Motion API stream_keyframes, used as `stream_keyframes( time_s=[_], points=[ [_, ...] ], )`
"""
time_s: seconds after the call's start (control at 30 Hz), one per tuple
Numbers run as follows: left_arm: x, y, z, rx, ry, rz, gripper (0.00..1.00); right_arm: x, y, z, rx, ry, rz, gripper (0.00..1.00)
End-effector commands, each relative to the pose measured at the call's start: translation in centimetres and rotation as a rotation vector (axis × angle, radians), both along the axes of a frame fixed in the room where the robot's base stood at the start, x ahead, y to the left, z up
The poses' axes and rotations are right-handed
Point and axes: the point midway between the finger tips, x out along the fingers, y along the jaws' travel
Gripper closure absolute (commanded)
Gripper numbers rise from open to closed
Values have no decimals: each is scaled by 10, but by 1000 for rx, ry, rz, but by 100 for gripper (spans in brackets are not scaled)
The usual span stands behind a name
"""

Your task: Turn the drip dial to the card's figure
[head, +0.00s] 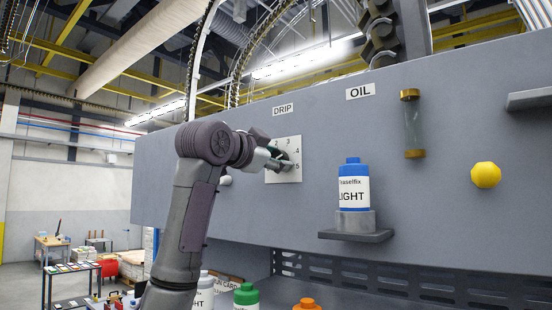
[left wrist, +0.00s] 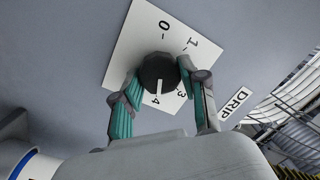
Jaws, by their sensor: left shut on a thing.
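The drip dial (left wrist: 158,70) is a black knob with a white pointer mark on a white number plate (left wrist: 132,48). In the left wrist view its pointer faces the 4, and 0, 1 and 3 also show. My left gripper (left wrist: 157,84) has its two teal-padded fingers shut on the knob's sides. In the head view the gripper (head: 283,159) covers most of the knob; the plate (head: 285,175) sits below the DRIP label (head: 284,109). My right gripper is not in view.
On the grey panel to the right are the OIL label (head: 360,91), a sight glass (head: 413,124) and a yellow knob (head: 486,175). A blue-capped LIGHT bottle (head: 354,187) stands on a small shelf. Green-capped (head: 246,295) and orange-capped (head: 307,304) bottles show below.

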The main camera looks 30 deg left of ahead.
Motion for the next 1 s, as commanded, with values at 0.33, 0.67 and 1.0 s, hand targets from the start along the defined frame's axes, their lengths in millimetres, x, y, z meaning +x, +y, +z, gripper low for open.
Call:
stream_keyframes(
  time_s=[0.33, 0.67, 1.0],
  points=[
    [2, -1, -5, 2, 14, -1, 56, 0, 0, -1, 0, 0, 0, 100],
    [1, 0, -2, 1, 6, -1, 32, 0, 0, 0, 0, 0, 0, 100],
    [-25, 0, 0, 2, 0, 1, 32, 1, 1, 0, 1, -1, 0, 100]
  ],
)
